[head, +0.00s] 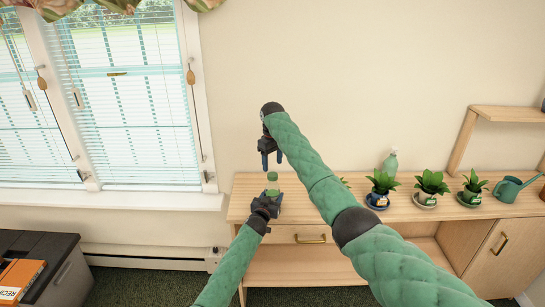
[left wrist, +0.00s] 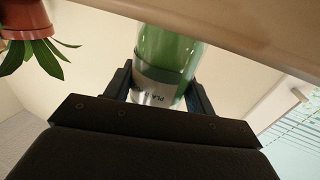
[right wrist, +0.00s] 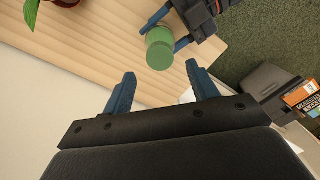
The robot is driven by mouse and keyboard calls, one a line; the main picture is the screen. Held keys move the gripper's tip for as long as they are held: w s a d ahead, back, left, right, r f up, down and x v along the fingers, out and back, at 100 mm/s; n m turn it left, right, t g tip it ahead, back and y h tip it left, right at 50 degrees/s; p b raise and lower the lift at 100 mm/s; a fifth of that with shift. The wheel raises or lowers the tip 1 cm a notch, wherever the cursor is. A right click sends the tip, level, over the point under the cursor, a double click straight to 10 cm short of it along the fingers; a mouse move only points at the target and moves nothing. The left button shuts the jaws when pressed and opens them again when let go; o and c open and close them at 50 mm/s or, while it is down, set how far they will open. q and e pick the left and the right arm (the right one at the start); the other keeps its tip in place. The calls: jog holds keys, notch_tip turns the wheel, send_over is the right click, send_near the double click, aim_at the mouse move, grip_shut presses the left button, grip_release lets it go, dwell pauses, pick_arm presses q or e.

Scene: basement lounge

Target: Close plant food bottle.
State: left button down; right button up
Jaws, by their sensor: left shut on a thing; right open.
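The green plant food bottle (head: 273,185) stands upright at the left front of the wooden cabinet top. My left gripper (head: 268,202) is shut around its body from the front. In the left wrist view the bottle (left wrist: 168,58) sits between the fingers, with a pale label partly showing. My right gripper (head: 270,158) is open, empty and pointing down above the bottle, apart from it. In the right wrist view the bottle's round green top (right wrist: 160,50) lies just beyond the open right fingers (right wrist: 162,88). I cannot tell whether that top is tightly seated.
Potted plants (head: 382,183) on saucers, a spray bottle (head: 390,162) and a green watering can (head: 507,190) stand along the wooden cabinet (head: 245,197) to the right. A wooden shelf (head: 512,114) rises at far right. A window sill (head: 110,200) is at left.

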aim_at(273, 174)
jog(key=shift+f, duration=2.65)
jog(key=c, duration=1.1)
jog(key=shift+o, duration=0.2)
jog(key=o, duration=1.2)
jog(key=shift+c, duration=0.2)
notch_tip(273, 174, up, 12)
